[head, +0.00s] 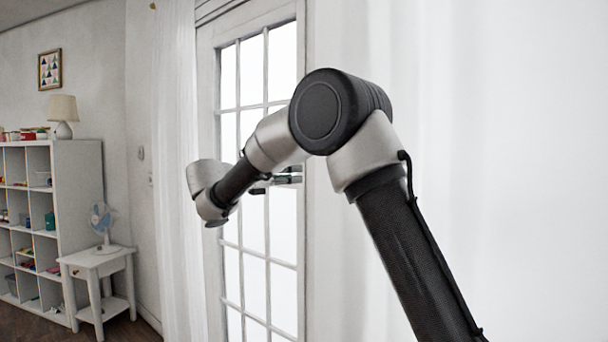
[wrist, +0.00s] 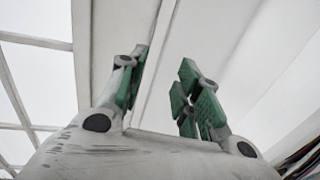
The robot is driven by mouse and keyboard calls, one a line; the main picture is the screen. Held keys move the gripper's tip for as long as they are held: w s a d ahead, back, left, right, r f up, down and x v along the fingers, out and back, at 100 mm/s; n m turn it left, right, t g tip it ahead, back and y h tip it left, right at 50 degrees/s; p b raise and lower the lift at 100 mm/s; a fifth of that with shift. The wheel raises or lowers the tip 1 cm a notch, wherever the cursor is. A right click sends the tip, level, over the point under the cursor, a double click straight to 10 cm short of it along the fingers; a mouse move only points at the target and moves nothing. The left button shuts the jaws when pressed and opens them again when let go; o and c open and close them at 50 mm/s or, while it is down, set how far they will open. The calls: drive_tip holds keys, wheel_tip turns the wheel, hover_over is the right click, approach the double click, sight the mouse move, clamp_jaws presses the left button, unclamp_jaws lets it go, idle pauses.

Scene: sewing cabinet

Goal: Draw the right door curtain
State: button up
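The glass-paned door (head: 254,265) stands in the middle of the head view, with bright panes and a white frame. The right door curtain (head: 460,110) is a pale, sheer white sheet filling the right side, partly behind my arm. The left curtain (head: 178,130) hangs gathered left of the door. My gripper (head: 276,184) is in front of the door panes, left of the right curtain, partly hidden by my arm. In the wrist view my gripper (wrist: 163,92) has its green-padded fingers apart with nothing seen between them. White door framing shows behind the fingers.
A white cubby shelf (head: 78,190) with small items and a lamp (head: 63,115) stands at the left. A small white table (head: 97,262) with a blue fan (head: 101,220) is beside it. Bare floor shows at lower left.

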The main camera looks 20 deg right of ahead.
drive_tip(key=v, duration=0.2)
drive_tip(key=shift+s+a, duration=0.15)
drive_tip(key=shift+a, duration=0.2)
